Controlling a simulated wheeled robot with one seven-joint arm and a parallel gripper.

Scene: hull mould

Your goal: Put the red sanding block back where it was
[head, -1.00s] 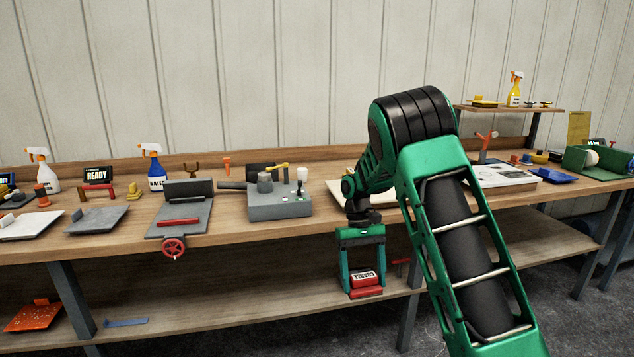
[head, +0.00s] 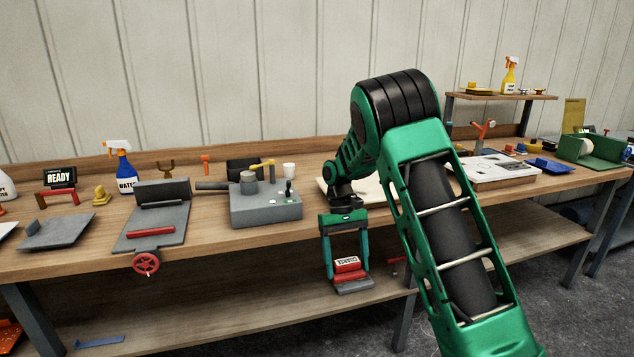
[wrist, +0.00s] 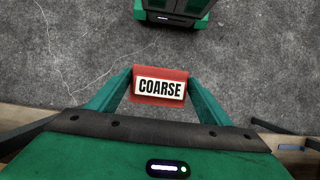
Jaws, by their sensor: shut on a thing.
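The red sanding block (head: 347,276) is held between the two fingers of my gripper (head: 346,268), in front of the bench's front edge and below its top. Its white label reads COARSE in the wrist view, where the red block (wrist: 160,100) sits between the green fingertips. A grey layer shows on its lower side in the head view. Only floor shows beneath it in the wrist view, and it touches no surface that I can see. The place where it was before cannot be told from these frames.
The wooden bench top (head: 110,254) carries a grey clamp plate with a red handwheel (head: 145,264), a grey machine box (head: 266,208) and a white board (head: 330,188). A lower shelf (head: 240,290) runs beneath. A small raised shelf (head: 500,97) stands at the back right.

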